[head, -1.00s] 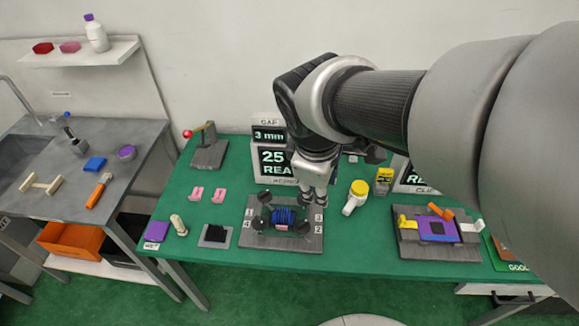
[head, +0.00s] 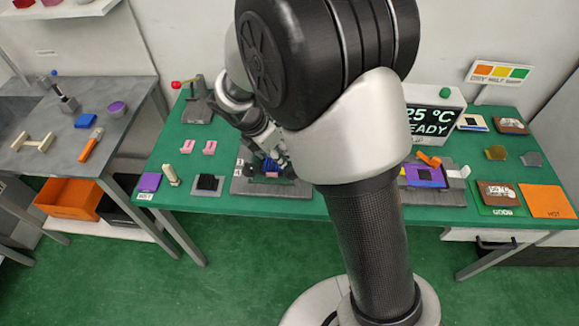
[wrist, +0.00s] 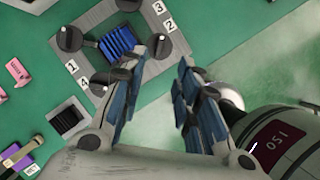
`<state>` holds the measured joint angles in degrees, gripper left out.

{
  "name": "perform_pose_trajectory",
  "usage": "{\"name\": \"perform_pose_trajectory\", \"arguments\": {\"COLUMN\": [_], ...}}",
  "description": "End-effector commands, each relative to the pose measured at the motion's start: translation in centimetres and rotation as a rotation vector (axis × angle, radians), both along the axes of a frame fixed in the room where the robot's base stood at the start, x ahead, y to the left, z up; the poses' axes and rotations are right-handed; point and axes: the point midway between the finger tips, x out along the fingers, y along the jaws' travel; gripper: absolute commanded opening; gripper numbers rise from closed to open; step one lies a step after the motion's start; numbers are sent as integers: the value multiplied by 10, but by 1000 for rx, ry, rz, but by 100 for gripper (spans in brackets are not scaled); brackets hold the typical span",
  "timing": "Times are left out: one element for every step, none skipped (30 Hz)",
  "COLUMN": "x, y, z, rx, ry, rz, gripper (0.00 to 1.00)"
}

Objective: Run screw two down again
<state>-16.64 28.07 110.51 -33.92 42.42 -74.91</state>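The grey fixture plate (head: 258,191) lies on the green table, partly hidden by my arm in the head view. In the wrist view the plate (wrist: 97,25) has a blue finned block (wrist: 119,43) with dark knobbed screws around it. Labels 1, 4, 3 and 2 mark its sides. Screw two (wrist: 160,46), a dark knob beside label 2 (wrist: 168,26), is close to my left finger's tip. My gripper (wrist: 164,64) is open and holds nothing visible. In the head view my gripper (head: 272,158) is low over the plate. I cannot tell whether it touches the screw.
Left of the plate are a black brush-like block (head: 207,183), pink clips (head: 187,147) and a purple block (head: 149,183). A purple fixture (head: 425,176) stands to the right. A red-balled lever (head: 197,108) stands behind. My arm blocks much of the middle.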

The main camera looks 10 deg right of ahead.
Motion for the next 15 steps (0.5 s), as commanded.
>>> {"name": "perform_pose_trajectory", "arguments": {"x": [1,2,4,5,6,8,9,10,12,13,13,14,15,16,17], "y": [-5,-7,-10,-12,-15,-18,-20,-22,-24,-26,-28,-30,-31,-33,-34], "z": [-15,-21,-29,-36,-42,-50,-55,-61,-68,-73,-77,-83,-86,-89,-93], "rx": [-2,-2,-1,-2,-2,0,0,0,0,0,0,0,0,0,0], "ry": [4,3,3,3,3,2,3,3,1,1,1,2,1,0,-1], "rz": [-3,-2,-2,-2,-2,-3,-4,-4,-3,-3,-3,-3,-3,-2,-2], "gripper": [30,30,30,30,30,30,30,30,30,30,30,30,30,30,30]}}
